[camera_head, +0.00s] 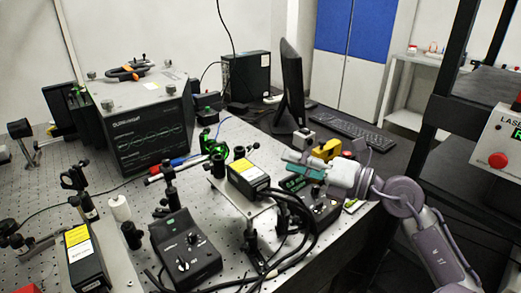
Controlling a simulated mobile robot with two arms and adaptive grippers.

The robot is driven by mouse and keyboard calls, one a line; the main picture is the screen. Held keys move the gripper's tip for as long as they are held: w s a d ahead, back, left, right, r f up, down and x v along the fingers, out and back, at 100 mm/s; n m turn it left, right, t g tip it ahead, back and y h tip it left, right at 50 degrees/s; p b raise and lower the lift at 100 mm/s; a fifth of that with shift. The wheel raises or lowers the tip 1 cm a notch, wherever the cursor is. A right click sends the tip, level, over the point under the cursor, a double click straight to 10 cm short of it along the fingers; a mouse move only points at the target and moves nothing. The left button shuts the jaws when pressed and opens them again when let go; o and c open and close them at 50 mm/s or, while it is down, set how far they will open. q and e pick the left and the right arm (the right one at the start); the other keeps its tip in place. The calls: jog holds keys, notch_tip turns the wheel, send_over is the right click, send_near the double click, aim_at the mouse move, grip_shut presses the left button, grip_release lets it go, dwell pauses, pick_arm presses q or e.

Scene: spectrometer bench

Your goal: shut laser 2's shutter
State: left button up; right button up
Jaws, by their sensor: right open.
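Two black laser-like boxes with yellow labels are on the bench: one (248,178) in the middle on a raised plate, one (86,258) at the lower left. I cannot read which is laser 2, and I cannot make out a shutter for sure. A black control box (185,250) with knobs stands between them. A second dark box (322,208) with a green display lies partly hidden under my right gripper (303,168). That gripper is open, comes in from the right and is above this box, right of the middle laser. My left gripper is not in view.
Thick black cables (300,225) loop beside the middle laser. A large black instrument (150,125) stands behind. A monitor (290,85) and keyboard (352,130) are at the back. A laser panel (499,140) with a red button is at the right edge.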

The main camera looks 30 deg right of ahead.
aim_at(254, 149)
jog(key=p+x, duration=0.1)
jog(key=x, duration=0.6)
jog(key=shift+w+a+r, duration=0.1)
jog(key=shift+w+a+p, duration=0.3)
jog(key=shift+w, duration=0.2)
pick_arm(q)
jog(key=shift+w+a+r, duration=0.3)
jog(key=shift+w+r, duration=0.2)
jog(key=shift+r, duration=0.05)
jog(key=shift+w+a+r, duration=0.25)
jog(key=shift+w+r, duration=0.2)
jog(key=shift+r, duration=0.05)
pick_arm(e)
grip_shut()
